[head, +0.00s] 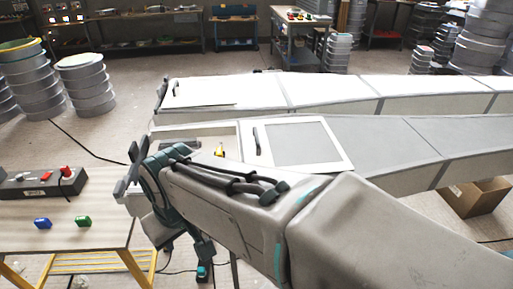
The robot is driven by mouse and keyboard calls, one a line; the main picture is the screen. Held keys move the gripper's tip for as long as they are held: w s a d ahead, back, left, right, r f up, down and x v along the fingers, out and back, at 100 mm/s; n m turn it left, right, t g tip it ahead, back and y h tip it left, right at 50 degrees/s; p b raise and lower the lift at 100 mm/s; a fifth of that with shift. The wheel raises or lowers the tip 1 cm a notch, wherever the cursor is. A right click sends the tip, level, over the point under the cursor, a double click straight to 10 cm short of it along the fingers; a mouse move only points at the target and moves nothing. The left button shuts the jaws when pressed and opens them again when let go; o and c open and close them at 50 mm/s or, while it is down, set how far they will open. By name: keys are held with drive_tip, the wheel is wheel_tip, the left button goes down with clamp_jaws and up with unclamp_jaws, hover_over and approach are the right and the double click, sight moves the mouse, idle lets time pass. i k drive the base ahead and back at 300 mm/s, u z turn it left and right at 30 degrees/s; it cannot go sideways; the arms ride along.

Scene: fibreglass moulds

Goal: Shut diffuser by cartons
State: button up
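The nearer long white unit (390,135) runs across the middle, with a cardboard carton (477,196) on the floor beside it at right. Its diffuser panel (340,146), a white frame with a grey centre and a dark handle (256,140) at its left side, lies to the right of an uncovered opening (190,130). A small yellow thing (219,150) shows in the opening, partly behind my arm. My gripper (127,172) is in front of the unit's left end, apart from the handle. It appears empty; its finger gap is unclear.
A second long white unit (325,90) with a handled panel lies behind. A bench (60,220) at left holds a switch box (42,183) and blue and green blocks. Stacked round drums (85,85) stand behind left. A cable crosses the floor.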

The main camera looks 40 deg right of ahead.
sight(307, 144)
drive_tip(key=u, duration=0.4)
drive_tip(key=k, duration=0.15)
drive_tip(key=z, duration=1.45)
drive_tip(key=i, duration=0.7)
drive_tip(key=z, duration=0.05)
drive_tip(key=k, duration=0.45)
drive_tip(key=z, duration=0.7)
drive_tip(key=i, duration=0.4)
